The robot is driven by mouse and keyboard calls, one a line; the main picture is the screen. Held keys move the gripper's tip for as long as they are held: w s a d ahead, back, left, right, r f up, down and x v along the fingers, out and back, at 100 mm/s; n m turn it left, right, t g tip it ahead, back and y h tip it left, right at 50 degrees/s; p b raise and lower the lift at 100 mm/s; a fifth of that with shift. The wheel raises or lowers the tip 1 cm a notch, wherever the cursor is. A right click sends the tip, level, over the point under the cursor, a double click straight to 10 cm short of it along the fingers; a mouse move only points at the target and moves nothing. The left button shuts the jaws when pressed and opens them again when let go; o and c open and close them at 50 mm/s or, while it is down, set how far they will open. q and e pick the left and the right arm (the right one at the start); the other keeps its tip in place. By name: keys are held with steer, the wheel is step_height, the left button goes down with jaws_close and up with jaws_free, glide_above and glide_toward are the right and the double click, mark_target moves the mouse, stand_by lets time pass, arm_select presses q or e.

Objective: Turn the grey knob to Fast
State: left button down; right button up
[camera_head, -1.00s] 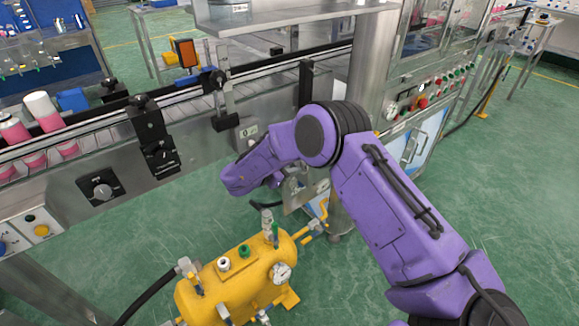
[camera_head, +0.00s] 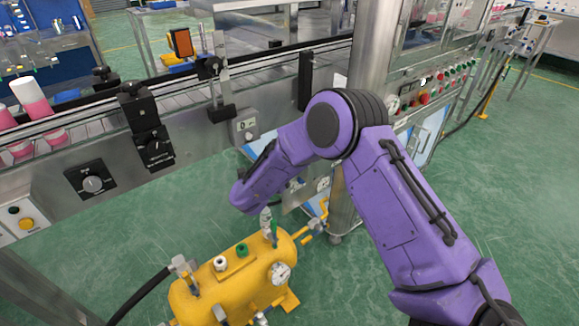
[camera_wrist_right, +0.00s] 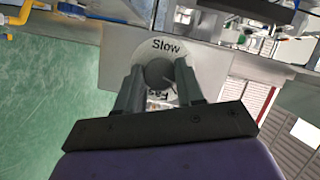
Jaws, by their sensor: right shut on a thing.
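The grey knob (camera_wrist_right: 158,73) shows in the right wrist view, on a light round dial (camera_wrist_right: 147,56) marked "Slow" at its top. A second label below the knob is mostly hidden, with only part of its letters showing. My right gripper (camera_wrist_right: 159,82) is shut on the knob, one finger on each side. The knob's pointer cannot be made out. In the head view my purple right arm (camera_head: 405,210) comes in from the right and bends down to the left. Its fingers are hidden there behind the wrist. My left gripper is in neither view.
The conveyor (camera_head: 190,95) with pink bottles (camera_head: 35,108) runs along the back. A black-plated dial (camera_head: 91,182) is on its front at left. A yellow tank (camera_head: 235,285) with valves stands below my right wrist. Green floor is clear at right.

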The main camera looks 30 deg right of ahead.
steer(key=shift+f+m+t+h+b, duration=0.15)
steer(key=shift+m+t+h+b, duration=0.2)
steer(key=shift+m+b, duration=0.9)
steer(key=shift+f+m+t+h+b, duration=0.1)
steer(key=shift+m+t+h+b, duration=0.25)
steer(key=shift+m+b, duration=0.85)
steer(key=o, duration=1)
steer(key=shift+r, duration=0.1)
steer(key=shift+o, duration=0.2)
steer(key=v, duration=1)
steer(key=shift+a, duration=0.3)
